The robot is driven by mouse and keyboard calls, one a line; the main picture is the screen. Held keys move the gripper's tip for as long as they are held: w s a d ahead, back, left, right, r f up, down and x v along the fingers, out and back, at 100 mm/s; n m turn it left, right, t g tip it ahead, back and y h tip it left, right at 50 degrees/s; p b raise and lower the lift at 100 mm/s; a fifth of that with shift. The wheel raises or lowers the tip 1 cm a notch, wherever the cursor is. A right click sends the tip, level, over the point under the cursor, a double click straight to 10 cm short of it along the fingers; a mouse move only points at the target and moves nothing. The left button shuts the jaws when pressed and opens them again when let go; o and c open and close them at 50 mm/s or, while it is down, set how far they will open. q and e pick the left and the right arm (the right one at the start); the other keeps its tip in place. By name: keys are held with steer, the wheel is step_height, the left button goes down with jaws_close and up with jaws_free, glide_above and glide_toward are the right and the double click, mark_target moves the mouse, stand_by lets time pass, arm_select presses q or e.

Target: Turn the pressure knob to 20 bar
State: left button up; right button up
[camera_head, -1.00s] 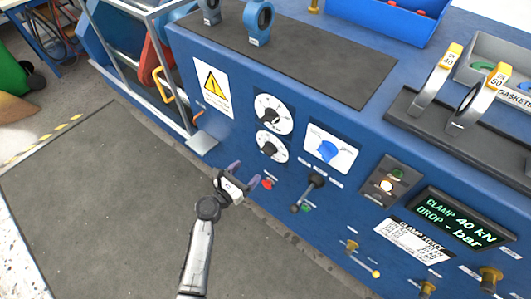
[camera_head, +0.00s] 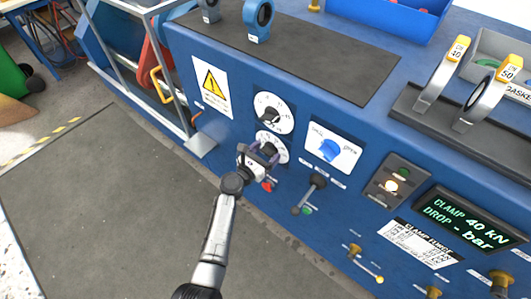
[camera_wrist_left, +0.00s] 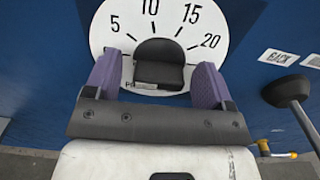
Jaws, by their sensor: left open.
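The lower white dial (camera_head: 264,136) on the blue front panel carries a black knob (camera_head: 270,149). In the left wrist view the dial (camera_wrist_left: 170,28) reads 5, 10, 15 and 20 around its upper edge, and the black knob (camera_wrist_left: 160,68) stands at its middle. The knob's exact pointing direction is unclear. My left gripper (camera_head: 262,154) is at the lower dial; its open purple fingers (camera_wrist_left: 158,64) lie on either side of the knob, with visible gaps. The label below the knob is mostly hidden. My right gripper is not in view.
A similar dial (camera_head: 273,112) sits just above. A red button (camera_head: 267,186) is below, close to the gripper, and a black lever (camera_head: 309,194) stands out to the right. A display (camera_head: 463,225) reads clamp 40 kN, drop - bar. The floor in front is clear.

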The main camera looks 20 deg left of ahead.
arm_select(q)
steer(key=shift+c, duration=0.4)
steer(key=c, duration=0.9)
steer(key=shift+o, duration=0.2)
